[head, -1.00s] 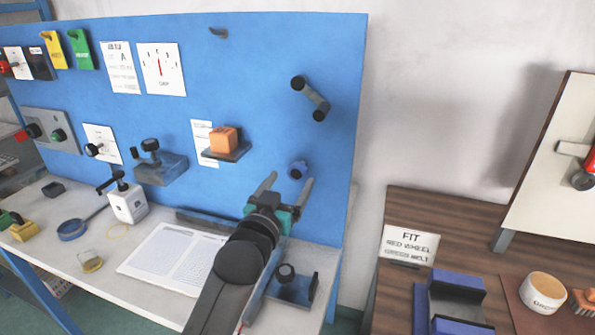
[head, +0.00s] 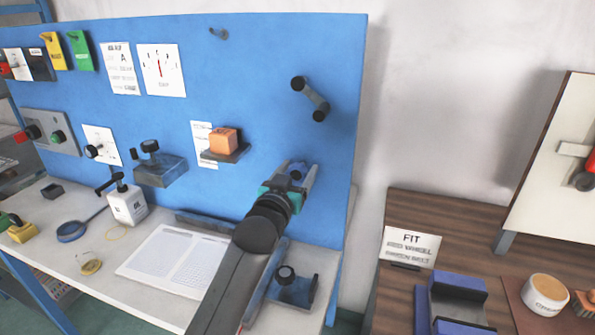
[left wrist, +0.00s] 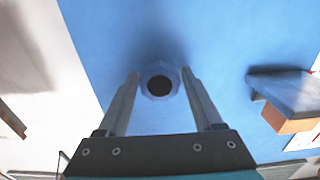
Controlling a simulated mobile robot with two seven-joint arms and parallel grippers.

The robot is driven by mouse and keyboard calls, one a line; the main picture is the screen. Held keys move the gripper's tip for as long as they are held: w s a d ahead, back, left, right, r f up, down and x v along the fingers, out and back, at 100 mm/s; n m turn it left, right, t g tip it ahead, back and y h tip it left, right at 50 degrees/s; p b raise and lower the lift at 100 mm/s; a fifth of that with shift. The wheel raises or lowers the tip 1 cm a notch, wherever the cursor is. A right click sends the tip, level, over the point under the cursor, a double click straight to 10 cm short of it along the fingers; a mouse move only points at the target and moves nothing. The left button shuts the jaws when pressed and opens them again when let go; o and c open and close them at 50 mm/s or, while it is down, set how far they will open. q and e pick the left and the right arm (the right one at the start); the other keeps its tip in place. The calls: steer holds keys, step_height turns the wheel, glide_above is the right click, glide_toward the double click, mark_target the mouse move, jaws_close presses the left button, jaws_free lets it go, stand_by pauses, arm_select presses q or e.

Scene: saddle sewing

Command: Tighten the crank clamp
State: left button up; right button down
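A crank (head: 311,98), a grey bar with a black knob at each end, is mounted on the upper right of the blue panel. Below it, a round blue knob (head: 297,171) sticks out from the panel. I cannot tell for sure which part is the clamp. My left gripper (head: 296,168) is open at the blue knob, away from the crank. In the left wrist view the knob (left wrist: 159,84), with a dark centre, sits between the two fingertips (left wrist: 160,77), with small gaps at both sides. My right gripper is not in view.
An orange block (head: 223,141) rests on a small shelf left of the gripper. Below are a white bench with a paper sheet (head: 176,262) and a black-knobbed fixture (head: 293,287). A wooden table (head: 455,250) stands at the right.

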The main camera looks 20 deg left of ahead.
arm_select(q)
jaws_close()
stand_by(0.3)
steer(key=m+p, duration=0.3)
steer(key=m, duration=0.1)
steer(key=shift+r, duration=0.1)
steer(key=m+p, duration=0.2)
steer(key=m, duration=0.2)
steer(key=shift+d+m, duration=0.15)
steer(key=shift+m, duration=0.15)
steer(key=m+p, duration=0.1)
steer(key=m, duration=0.4)
steer(key=shift+f, duration=0.2)
steer(key=m+p, duration=0.1)
steer(key=m, duration=0.5)
steer(key=shift+f+m, duration=0.15)
steer(key=shift+m, duration=0.25)
